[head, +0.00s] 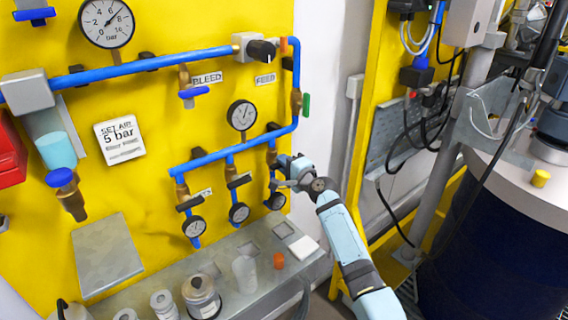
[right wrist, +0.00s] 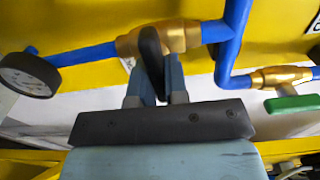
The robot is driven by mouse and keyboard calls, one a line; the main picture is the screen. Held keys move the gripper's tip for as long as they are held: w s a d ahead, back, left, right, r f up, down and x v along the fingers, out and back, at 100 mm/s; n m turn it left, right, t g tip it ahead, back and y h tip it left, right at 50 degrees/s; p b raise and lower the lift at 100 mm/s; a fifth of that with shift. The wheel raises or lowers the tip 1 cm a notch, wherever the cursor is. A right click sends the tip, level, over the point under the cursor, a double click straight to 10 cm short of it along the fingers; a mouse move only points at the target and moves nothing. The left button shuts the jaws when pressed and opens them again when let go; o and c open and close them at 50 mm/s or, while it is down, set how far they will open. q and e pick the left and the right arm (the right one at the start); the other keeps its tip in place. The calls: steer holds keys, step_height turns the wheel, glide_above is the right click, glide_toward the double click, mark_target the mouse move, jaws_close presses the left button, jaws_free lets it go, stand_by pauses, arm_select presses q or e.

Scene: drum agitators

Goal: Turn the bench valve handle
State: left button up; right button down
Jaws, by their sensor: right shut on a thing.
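A brass valve with a black lever handle (right wrist: 150,48) sits on the blue pipe in the right wrist view. My right gripper (right wrist: 156,82) has its two fingers on either side of this handle and is shut on it. In the head view my right gripper (head: 284,178) reaches in from the right to the rightmost of three short pipe branches on the yellow panel (head: 150,110). It largely hides the handle there. Two similar branches, with black handles (head: 239,181) and gauges, stand to its left. My left gripper is not in view.
A green handle (head: 306,105) on a brass valve is close by, also in the right wrist view (right wrist: 293,104). A gauge (head: 276,201) hangs just below my gripper. A grey shelf (head: 225,270) with jars lies underneath. A dark drum (head: 500,240) stands at right.

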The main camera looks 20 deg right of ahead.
steer(key=c, duration=1.1)
jaws_free()
steer(key=shift+c, duration=0.2)
steer(key=b+v, duration=0.1)
steer(key=v, duration=1.3)
steer(key=shift+w, duration=0.1)
steer(key=s+a+f+n+g+h, duration=0.3)
steer(key=s+f+n, duration=0.4)
steer(key=s+f, duration=0.75)
steer(key=s+a+f+n+g, duration=0.1)
steer(key=s+a+f+n, duration=0.1)
steer(key=s, duration=0.4)
steer(key=s+a+f+n+g, duration=0.1)
steer(key=s+a+f+n, duration=0.1)
steer(key=s+f+n, duration=0.2)
steer(key=s+a+f+n+g, duration=0.1)
steer(key=s+f+n, duration=0.3)
steer(key=s, duration=0.5)
steer(key=shift+s+a+f+p, duration=0.35)
steer(key=shift+s+a+f, duration=0.05)
steer(key=shift+a+f, duration=0.15)
